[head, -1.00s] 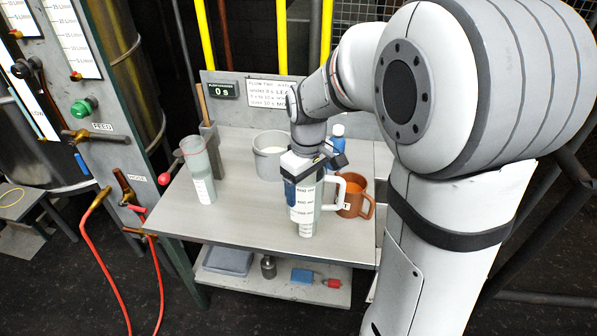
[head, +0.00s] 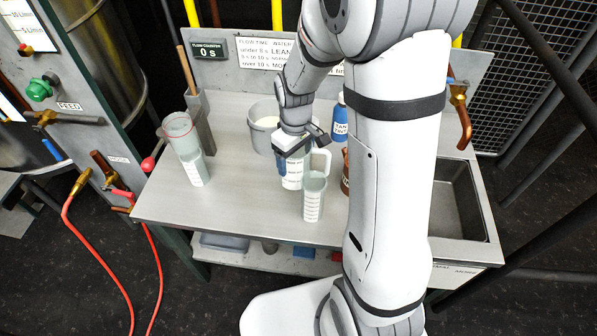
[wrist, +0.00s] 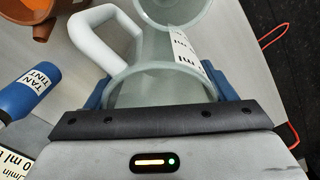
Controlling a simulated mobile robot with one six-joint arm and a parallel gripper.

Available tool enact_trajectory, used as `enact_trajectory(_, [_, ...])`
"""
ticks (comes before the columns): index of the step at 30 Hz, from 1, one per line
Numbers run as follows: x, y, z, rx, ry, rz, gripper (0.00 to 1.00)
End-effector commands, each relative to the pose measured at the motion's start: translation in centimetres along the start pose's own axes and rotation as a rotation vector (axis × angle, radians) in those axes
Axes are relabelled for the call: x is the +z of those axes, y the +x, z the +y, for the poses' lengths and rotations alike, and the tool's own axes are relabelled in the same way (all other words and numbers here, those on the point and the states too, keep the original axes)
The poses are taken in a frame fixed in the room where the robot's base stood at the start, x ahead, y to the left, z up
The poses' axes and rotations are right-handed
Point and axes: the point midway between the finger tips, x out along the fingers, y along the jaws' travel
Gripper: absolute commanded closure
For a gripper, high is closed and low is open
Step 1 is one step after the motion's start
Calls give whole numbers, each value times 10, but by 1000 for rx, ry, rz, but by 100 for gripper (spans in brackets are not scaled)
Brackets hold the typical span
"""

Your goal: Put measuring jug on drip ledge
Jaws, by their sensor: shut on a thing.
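The measuring jug (head: 292,178) is translucent pale green with a white handle and printed marks. My gripper (head: 293,160) is shut on it from above, near its rim. In the wrist view the jug's rim (wrist: 150,82) lies between the blue fingers, with the handle to the upper left. A second translucent graduated vessel (head: 315,198) stands just in front of the jug in the head view. It also shows at the top of the wrist view (wrist: 172,12). I cannot tell whether the held jug touches the bench. I cannot pick out the drip ledge with certainty.
On the steel bench (head: 240,215), a tall clear vessel with a red rim (head: 188,150) stands at left. A grey pot (head: 262,125) and a blue tint bottle (head: 339,118) stand behind. A sink (head: 455,200) is at right. Red hoses (head: 72,240) hang at left.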

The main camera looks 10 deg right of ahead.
Motion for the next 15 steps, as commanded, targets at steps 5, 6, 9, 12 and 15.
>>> enact_trajectory(5, [0, 30, 0, -1, 1, -1, 49])
enact_trajectory(6, [0, 32, 1, 0, 1, 0, 49])
enact_trajectory(9, [0, 40, 0, -1, 2, -2, 49])
enact_trajectory(12, [1, 55, 0, -2, 2, -3, 49])
enact_trajectory(15, [1, 69, 1, -1, 2, -2, 49])
